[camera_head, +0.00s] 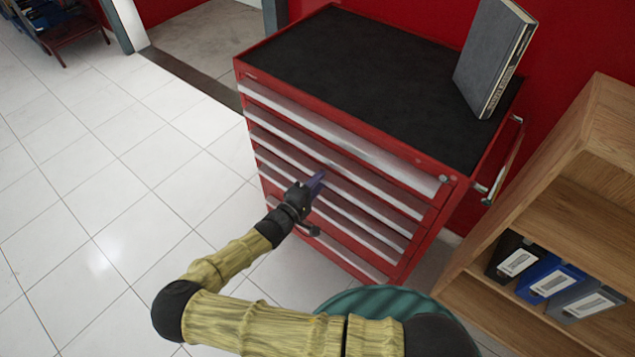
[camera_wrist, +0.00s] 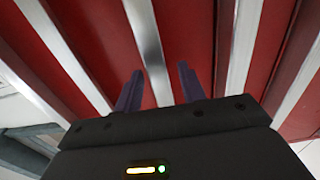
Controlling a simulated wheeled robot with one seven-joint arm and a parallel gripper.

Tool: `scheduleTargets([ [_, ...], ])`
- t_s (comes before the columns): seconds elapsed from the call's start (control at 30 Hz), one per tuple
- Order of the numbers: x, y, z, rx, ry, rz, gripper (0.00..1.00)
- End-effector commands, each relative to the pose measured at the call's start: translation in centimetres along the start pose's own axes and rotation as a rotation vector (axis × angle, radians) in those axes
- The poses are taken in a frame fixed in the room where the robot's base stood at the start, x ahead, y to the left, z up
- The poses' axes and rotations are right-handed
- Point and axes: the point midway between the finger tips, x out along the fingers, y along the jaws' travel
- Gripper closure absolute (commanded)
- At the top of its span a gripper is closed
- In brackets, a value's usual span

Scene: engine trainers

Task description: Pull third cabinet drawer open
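The red tool cabinet (camera_head: 345,164) has several drawers with long silver handle strips, and all of them look shut. My gripper (camera_head: 316,184) is at the front of the cabinet, at about the height of the third handle strip (camera_head: 368,206). It hides part of the drawer fronts there. In the wrist view the two purple fingers of my gripper (camera_wrist: 160,82) are apart, with nothing held. A silver handle strip (camera_wrist: 146,45) runs between them, lying beyond the fingertips or between them; the depth is hard to tell.
A grey book or binder (camera_head: 490,58) stands on the cabinet's black top (camera_head: 350,60). A side handle (camera_head: 506,160) sticks out at the cabinet's right. A wooden shelf (camera_head: 560,150) with several binders (camera_head: 550,281) stands close at the right. Tiled floor at the left is clear.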

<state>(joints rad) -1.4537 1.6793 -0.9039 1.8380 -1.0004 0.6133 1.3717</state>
Motion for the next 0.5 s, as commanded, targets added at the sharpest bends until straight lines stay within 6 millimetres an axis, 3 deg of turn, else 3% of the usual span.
scheduleTargets([
  [0.23, 0.09, -0.02, -0.01, 0.000, 0.000, 0.000, 0.60],
  [0.43, 0.06, -0.07, 0.01, 0.000, 0.000, -0.001, 0.97],
  [0.5, 0.05, -0.11, 0.02, 0.000, 0.000, -0.002, 1.00],
])
